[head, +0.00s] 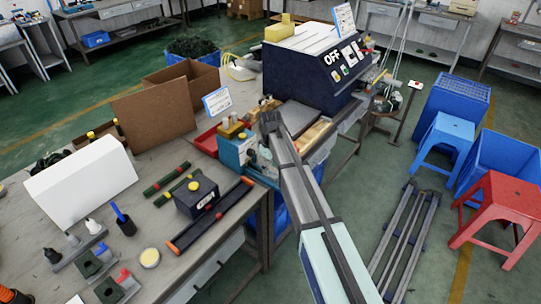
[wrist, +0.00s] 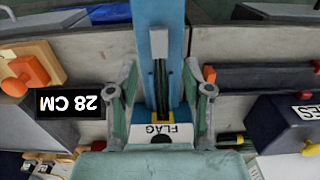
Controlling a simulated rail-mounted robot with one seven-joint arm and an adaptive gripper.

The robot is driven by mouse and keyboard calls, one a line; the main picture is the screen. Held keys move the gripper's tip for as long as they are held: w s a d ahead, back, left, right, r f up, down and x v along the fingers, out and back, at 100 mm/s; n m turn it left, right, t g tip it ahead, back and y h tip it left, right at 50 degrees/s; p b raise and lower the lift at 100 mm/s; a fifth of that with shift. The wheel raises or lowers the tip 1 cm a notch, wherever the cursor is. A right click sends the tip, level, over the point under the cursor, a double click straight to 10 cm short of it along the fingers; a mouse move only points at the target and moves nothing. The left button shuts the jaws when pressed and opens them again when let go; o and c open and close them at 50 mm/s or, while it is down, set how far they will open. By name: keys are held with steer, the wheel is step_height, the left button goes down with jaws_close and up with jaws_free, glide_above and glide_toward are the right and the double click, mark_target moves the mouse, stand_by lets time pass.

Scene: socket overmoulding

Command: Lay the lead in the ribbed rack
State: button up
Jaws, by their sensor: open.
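My gripper (head: 270,124) is at the far end of my arm, near the blue device at the bench end. In the wrist view my gripper (wrist: 168,105) has its two fingers apart, one on each side of a blue strip (wrist: 175,15). A light grey block (wrist: 158,42) with a dark strand (wrist: 161,85) below it lies along this strip, between the fingers. It may be the lead, but I cannot tell for sure. A white FLAG label (wrist: 180,132) shows just below. No finger is clearly seen touching the strand. I cannot clearly make out the ribbed rack in either view.
The blue device (head: 231,152) stands by a dark machine marked OFF (head: 310,85). A dark box with a yellow button (head: 198,198) and dark bars with coloured ends (head: 166,180) lie on the bench. Stools (head: 498,208) stand right.

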mark_target(271, 175)
steer(key=shift+f+p, duration=0.3)
steer(key=shift+f, duration=1.5)
jaws_close()
steer(key=shift+d, duration=0.1)
steer(key=shift+s+d, duration=0.6)
steer(key=shift+d, duration=0.25)
steer(key=shift+s+d, duration=0.6)
steer(key=shift+d, duration=0.3)
steer(key=shift+s+d, duration=0.6)
steer(key=shift+d, duration=0.25)
steer(key=shift+r, duration=0.1)
